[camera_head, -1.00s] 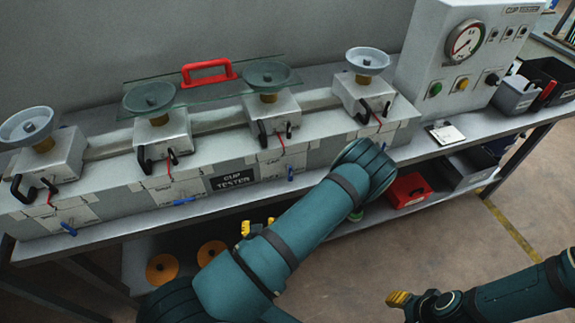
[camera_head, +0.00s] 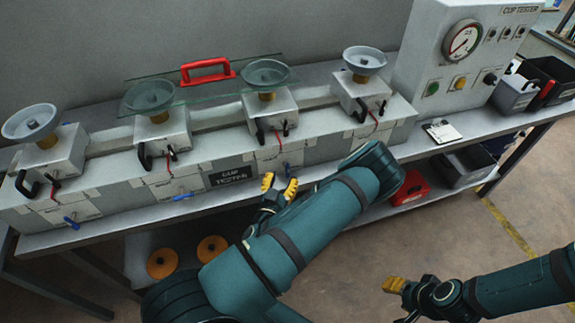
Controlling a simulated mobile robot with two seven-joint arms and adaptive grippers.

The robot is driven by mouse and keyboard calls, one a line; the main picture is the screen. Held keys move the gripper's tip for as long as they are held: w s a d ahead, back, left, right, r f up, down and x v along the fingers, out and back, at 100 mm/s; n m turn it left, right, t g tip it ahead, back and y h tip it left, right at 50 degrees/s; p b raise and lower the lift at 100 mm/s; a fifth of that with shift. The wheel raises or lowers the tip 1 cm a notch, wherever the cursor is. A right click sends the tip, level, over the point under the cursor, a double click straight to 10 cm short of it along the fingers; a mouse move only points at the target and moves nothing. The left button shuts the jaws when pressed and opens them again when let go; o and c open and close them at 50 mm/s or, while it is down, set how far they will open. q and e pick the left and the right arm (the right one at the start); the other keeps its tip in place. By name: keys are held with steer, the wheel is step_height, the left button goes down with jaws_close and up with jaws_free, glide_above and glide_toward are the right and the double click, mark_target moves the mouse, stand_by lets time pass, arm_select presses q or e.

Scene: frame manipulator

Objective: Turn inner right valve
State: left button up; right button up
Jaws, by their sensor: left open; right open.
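The cup tester (camera_head: 105,203) is a long grey box on the bench with several stations, each with a small blue valve handle low on its front. The inner right valve (camera_head: 287,169) is a small, roughly upright blue handle below the third station from the left. My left gripper (camera_head: 279,186) has two yellow fingertips, apart and empty, just below and in front of this valve. In this view the fingertips come very close to it; I cannot tell whether they touch. My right gripper (camera_head: 397,286) is open, low at the right over the floor, away from the bench, its fingers seen edge-on.
A glass plate with a red handle (camera_head: 207,70) lies across the two middle cups. The gauge box (camera_head: 466,60) stands at the right. My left arm hides part of the bench front. The shelf below holds orange discs (camera_head: 162,263) and a red box (camera_head: 411,188).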

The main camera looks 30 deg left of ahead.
mark_target(287, 169)
arm_select(q)
steer(key=x, duration=0.5)
steer(key=shift+w, duration=0.4)
jaws_close()
